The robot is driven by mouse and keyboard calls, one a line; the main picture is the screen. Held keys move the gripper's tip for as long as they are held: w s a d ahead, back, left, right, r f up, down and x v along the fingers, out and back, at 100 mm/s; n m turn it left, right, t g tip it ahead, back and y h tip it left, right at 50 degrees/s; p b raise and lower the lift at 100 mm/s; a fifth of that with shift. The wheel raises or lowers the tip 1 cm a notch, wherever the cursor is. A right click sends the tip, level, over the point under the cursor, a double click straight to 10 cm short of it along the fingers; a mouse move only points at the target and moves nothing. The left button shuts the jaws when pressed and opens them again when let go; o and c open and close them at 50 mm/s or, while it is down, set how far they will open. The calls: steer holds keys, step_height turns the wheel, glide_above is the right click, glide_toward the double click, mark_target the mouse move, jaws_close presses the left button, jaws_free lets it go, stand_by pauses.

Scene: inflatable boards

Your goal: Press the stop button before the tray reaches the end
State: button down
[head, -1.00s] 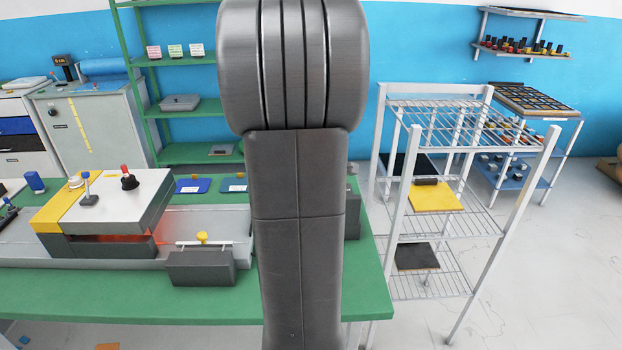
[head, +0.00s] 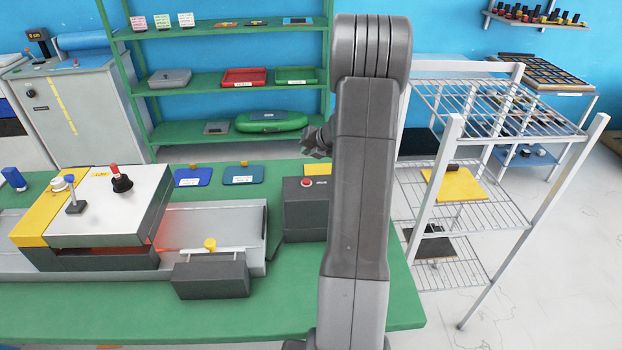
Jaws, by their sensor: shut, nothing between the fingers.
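A red button (head: 307,182) sits on a dark grey box (head: 305,215) at the right end of the machine on the green table. The machine has a white and yellow hood (head: 110,205) with a red glow under it, and a grey bed (head: 215,222) runs out from it toward the box. I cannot make out a tray on the bed. My gripper (head: 316,142) is shut and empty, to the left of my arm and above the red button, apart from it. My arm partly hides the gripper and the box's right side.
A low dark box with a yellow knob (head: 210,244) stands in front of the bed. Blue plates (head: 193,177) lie behind the bed. A green shelf unit (head: 205,85) stands behind the table, and a wire rack (head: 465,210) stands to the right of my arm.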

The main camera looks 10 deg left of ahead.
mark_target(308, 182)
steer(key=shift+f, duration=0.1)
step_height(308, 182, down, 9)
steer(key=b, duration=0.8)
steer(key=shift+r, duration=0.2)
stand_by(1.7)
steer(key=shift+f+b, duration=0.4)
steer(key=shift+b, duration=0.05)
